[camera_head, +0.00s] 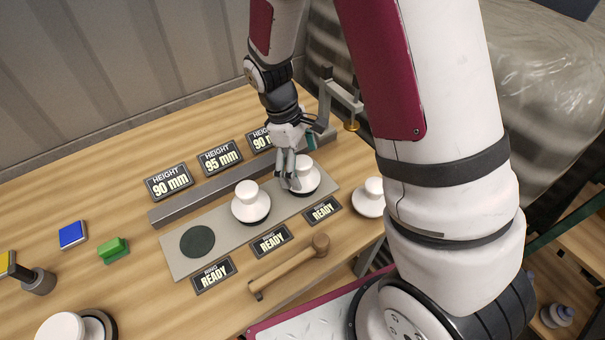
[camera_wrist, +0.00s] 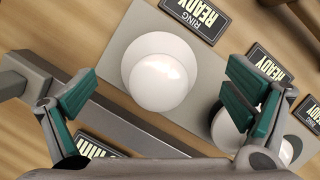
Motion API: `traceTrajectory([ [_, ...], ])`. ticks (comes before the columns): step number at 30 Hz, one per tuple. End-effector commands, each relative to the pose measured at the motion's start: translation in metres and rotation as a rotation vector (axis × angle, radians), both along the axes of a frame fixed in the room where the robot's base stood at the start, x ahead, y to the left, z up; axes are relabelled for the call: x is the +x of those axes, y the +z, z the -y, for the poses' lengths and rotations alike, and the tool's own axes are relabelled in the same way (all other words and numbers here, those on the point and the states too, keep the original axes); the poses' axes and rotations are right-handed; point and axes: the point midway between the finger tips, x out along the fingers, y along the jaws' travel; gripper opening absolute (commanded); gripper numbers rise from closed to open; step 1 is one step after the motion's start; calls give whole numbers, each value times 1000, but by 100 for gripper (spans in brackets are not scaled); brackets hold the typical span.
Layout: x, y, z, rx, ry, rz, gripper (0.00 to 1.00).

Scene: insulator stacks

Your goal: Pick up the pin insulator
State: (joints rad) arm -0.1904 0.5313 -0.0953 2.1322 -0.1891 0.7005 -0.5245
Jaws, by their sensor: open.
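A white pin insulator (camera_head: 306,178) with a rounded knob stands upright at the right end of the grey plate (camera_head: 178,262). My gripper (camera_head: 289,182) is at it, partly covering its left side in the head view. In the wrist view this insulator (camera_wrist: 160,80) lies ahead of and between the two spread green-padded fingers of my gripper (camera_wrist: 163,98). The gripper is open and holds nothing. Whether a finger touches the insulator cannot be told. A second white insulator (camera_head: 251,203) stands on the plate's middle spot; the right finger partly hides it in the wrist view (camera_wrist: 226,134).
A dark empty disc (camera_head: 197,241) marks the plate's left end. A grey bar (camera_head: 190,205) with height signs runs behind. READY signs (camera_head: 270,241) and a wooden mallet (camera_head: 290,266) lie in front. Other white insulators stand at right (camera_head: 370,196) and lower left (camera_head: 60,328).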

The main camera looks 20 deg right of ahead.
Motion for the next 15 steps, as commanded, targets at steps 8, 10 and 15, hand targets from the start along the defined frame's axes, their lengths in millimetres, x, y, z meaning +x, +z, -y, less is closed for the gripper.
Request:
traceTrajectory([
  [8,-5,-34,5,-1,-1,-4,96],
  [10,-6,-41,6,-1,0,-2,96],
  [15,-6,-48,7,1,0,1,96],
])
